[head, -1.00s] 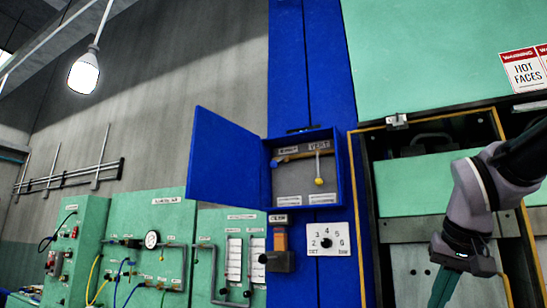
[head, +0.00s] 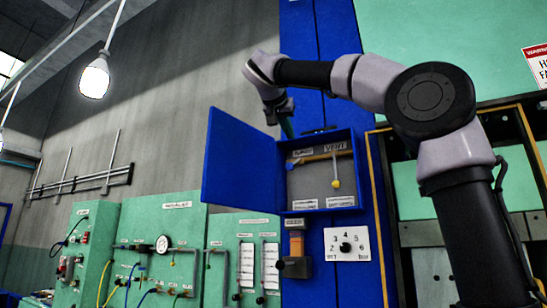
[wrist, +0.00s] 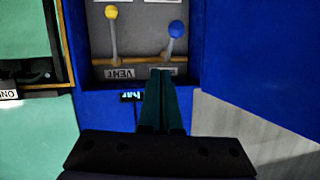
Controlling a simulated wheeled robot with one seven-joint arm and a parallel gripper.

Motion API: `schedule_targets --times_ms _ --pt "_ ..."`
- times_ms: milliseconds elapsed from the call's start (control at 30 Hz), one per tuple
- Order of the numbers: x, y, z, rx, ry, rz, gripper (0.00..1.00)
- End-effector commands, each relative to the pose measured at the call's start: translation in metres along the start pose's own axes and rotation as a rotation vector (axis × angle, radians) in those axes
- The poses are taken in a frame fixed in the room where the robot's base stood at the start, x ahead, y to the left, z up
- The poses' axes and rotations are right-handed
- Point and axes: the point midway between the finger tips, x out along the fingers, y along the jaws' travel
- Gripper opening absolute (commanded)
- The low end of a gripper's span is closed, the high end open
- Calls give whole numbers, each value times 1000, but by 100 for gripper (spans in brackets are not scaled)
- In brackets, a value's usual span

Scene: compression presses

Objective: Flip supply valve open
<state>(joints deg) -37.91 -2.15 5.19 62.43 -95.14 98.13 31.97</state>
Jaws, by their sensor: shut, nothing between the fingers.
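An open blue valve box (head: 361,170) holds two small levers in the head view. The vent lever (head: 335,172) hangs down with a yellow knob. The supply lever's blue knob (head: 290,166) shows at the left inside. The wrist view is upside down; there the blue knob (wrist: 177,29) is near the gripper, and the yellow knob (wrist: 111,12) is further left above the VENT label (wrist: 120,73). My gripper (head: 287,129) is shut and empty at the box's upper edge. In the wrist view its fingers (wrist: 162,78) partly cover the supply label, apart from the blue knob.
The box's blue door (head: 238,160) stands open to the left. Below the box are an orange-and-black switch (head: 295,256) and a numbered dial (head: 346,246). Green gauge panels (head: 155,225) stand at the left. A small display (wrist: 130,97) sits by the box edge.

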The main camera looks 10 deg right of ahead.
Motion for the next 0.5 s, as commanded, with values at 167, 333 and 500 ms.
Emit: schedule_targets --times_ms 167,333,500 --pt "-11 -9 -17 62 49 9 0" --pt "-12 -9 -20 69 56 12 0" --pt "-12 -9 -19 68 55 12 0"
